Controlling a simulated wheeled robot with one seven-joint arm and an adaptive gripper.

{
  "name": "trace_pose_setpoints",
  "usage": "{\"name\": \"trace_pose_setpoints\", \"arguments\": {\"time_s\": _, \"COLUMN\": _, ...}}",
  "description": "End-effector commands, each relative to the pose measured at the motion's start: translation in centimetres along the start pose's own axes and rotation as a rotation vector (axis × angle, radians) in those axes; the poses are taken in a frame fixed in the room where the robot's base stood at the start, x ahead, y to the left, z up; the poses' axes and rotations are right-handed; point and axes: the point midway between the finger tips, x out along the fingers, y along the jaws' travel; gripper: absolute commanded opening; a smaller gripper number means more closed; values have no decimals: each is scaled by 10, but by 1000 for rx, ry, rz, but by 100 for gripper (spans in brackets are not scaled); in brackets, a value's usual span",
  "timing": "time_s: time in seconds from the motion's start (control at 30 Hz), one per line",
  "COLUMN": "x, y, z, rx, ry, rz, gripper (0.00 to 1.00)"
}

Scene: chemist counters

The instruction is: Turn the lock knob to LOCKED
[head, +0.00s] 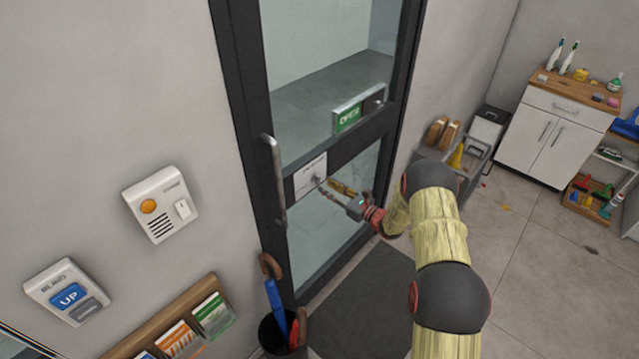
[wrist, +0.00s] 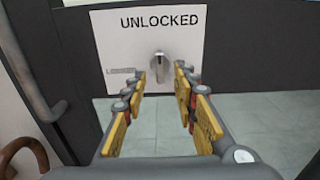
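The lock knob (wrist: 159,68) is a small grey metal piece in the middle of a white lock plate (wrist: 110,50) on the dark door. Its grip stands upright in the wrist view. The plate reads UNLOCKED above the knob, with a smaller label at lower left too small to read surely. In the head view the plate (head: 309,173) sits on the door's middle rail, right of the handle. My gripper (wrist: 161,82) is open in front of the knob, one finger to each side, with a gap between its yellow pads. I cannot tell whether the fingertips touch the knob.
A long vertical door handle (head: 279,180) stands left of the plate. A green sign (head: 348,118) is on the glass above. An umbrella stand (head: 273,335) is at the door's foot, and a grey crate (head: 475,165) stands right of the door. The dark floor mat (head: 365,300) is clear.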

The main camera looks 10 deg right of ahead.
Motion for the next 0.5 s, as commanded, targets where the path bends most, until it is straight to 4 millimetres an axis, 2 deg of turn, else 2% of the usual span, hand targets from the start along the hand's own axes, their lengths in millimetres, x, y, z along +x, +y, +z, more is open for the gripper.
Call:
{"name": "trace_pose_setpoints", "arguments": {"time_s": 0.2, "x": 30, "y": 1, "z": 0, "rx": -1, "ry": 0, "rz": 2, "gripper": 29}}
{"name": "trace_pose_setpoints", "arguments": {"time_s": 0.5, "x": 42, "y": 0, "z": 0, "rx": 0, "ry": 1, "rz": 0, "gripper": 29}}
